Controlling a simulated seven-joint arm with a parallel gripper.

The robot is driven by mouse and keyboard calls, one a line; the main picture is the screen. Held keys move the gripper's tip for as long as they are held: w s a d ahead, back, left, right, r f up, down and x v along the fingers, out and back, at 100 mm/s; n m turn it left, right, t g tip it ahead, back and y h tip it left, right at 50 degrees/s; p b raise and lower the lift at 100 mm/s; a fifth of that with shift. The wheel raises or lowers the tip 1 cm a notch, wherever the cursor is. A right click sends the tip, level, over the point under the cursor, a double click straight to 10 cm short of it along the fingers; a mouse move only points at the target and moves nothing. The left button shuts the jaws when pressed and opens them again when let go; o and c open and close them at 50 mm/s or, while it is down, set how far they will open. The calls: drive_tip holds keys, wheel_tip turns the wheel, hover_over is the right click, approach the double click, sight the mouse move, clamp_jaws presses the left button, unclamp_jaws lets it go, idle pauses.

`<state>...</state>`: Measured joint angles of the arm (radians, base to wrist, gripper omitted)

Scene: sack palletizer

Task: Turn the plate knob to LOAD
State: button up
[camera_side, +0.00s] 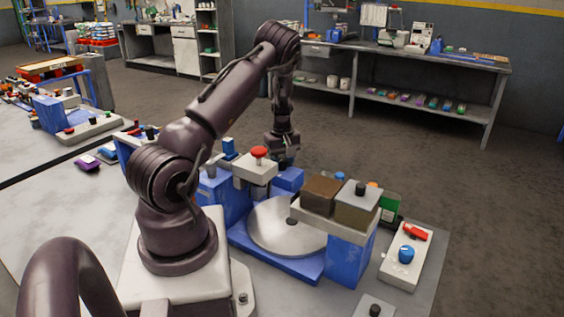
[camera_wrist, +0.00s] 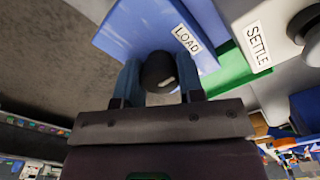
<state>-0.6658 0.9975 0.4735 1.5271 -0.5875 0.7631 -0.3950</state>
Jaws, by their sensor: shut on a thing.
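The plate knob (camera_wrist: 158,68) is a dark round knob with a pale mark on its lower part in the wrist view. It stands by a blue panel (camera_wrist: 140,28) carrying a white LOAD label (camera_wrist: 187,40), just up and right of the knob. My gripper (camera_wrist: 160,82) has one blue-grey finger on each side of the knob and is shut on it. In the side view, my gripper (camera_side: 285,158) reaches down behind the blue machine. The round metal plate (camera_side: 275,228) lies flat on the machine's blue base.
A white block with a red button (camera_side: 258,153) stands close to my gripper. Brown and grey boxes (camera_side: 322,193) sit on the machine's right. A SETTLE label (camera_wrist: 257,46) and a grey part lie right of the knob. A control box with a blue knob (camera_side: 406,254) stands front right.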

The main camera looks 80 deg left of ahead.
sight(282, 160)
drive_tip(key=o, duration=0.9)
wheel_tip(282, 160, up, 13)
drive_tip(key=shift+r, duration=0.1)
drive_tip(key=d+r+m, duration=0.3)
drive_tip(key=d+m, duration=0.1)
drive_tip(key=d, duration=0.4)
drive_tip(key=d+r+m+t, duration=0.1)
drive_tip(key=d+r+m, duration=0.25)
drive_tip(key=d, duration=0.45)
drive_tip(key=d+r+m, duration=0.2)
drive_tip(key=d+m, duration=0.2)
drive_tip(key=d, duration=0.4)
drive_tip(key=s+d+r+m+t, duration=0.1)
drive_tip(key=s+d+r+m, duration=0.1)
drive_tip(key=d, duration=0.3)
drive_tip(key=s+d+r+m+t, duration=0.2)
drive_tip(key=d+r+m, duration=0.1)
drive_tip(key=d+m, duration=0.1)
drive_tip(key=s+d+r+m+t, duration=0.1)
drive_tip(key=s+d+r+m, duration=0.1)
drive_tip(key=d, duration=0.4)
drive_tip(key=shift+r+m+t, duration=0.2)
drive_tip(key=shift+m+t, duration=0.1)
drive_tip(key=shift+m, duration=0.15)
